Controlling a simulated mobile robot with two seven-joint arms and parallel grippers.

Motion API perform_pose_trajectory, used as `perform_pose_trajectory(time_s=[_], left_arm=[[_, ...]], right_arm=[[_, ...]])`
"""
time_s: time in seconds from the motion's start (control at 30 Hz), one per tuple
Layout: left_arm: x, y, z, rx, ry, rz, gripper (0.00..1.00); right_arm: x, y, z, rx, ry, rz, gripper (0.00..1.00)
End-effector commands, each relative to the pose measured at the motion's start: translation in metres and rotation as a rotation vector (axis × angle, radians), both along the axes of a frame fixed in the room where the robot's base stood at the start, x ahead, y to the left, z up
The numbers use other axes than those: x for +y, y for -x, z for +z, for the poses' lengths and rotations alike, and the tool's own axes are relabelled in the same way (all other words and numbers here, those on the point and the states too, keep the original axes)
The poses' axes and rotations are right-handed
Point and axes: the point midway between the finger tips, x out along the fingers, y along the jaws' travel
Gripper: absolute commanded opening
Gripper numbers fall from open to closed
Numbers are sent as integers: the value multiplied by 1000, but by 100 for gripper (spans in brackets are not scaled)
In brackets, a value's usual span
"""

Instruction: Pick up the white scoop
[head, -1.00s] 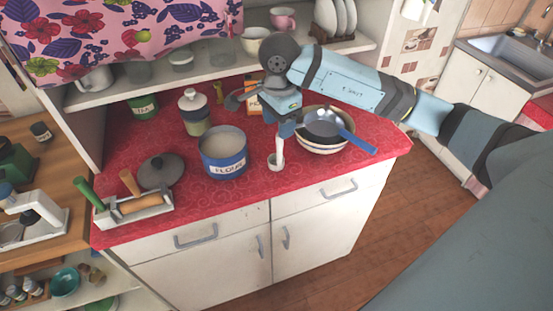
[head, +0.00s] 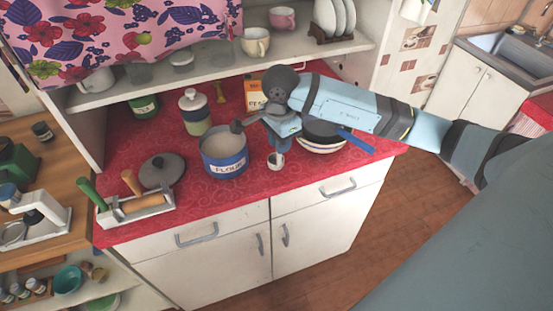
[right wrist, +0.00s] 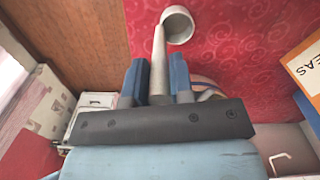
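The white scoop (head: 277,160) is at the front of the red counter, right of the flour pot. Only its cup shows below my right gripper (head: 281,140); its handle is hidden there. In the right wrist view its round cup (right wrist: 178,25) is at the top and its pale handle runs down between the two blue fingers of the right gripper (right wrist: 158,78). The fingers lie close along both sides of the handle and appear shut on it. The cup appears at counter level; I cannot tell if it touches. My left gripper is not in view.
The blue flour pot (head: 222,153) stands left of the scoop. A grey lid (head: 162,170) and a utensil box (head: 136,207) are at left. The counter's front edge is near.

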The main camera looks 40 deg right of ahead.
Motion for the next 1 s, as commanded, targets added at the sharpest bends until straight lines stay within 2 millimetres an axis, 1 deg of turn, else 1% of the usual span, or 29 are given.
perform_pose_trajectory(time_s=[0.27, 0.37, 0.47, 0.57, 0.67, 0.9, 1.0], left_arm=[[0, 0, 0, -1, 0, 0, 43], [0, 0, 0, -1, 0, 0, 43], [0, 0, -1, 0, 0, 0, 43], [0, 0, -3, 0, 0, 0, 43], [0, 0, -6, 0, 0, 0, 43], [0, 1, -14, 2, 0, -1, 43], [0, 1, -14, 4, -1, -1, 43]], right_arm=[[0, 0, 1, -1, 0, 0, 0], [0, 0, 4, -1, -1, 0, 0], [0, -1, 12, -3, -1, 0, 0], [0, -1, 26, -4, -1, 2, 0], [0, -2, 47, -7, 0, 0, 0], [0, -1, 125, -9, 1, 1, 0], [0, -1, 152, -7, 1, 0, 0]])
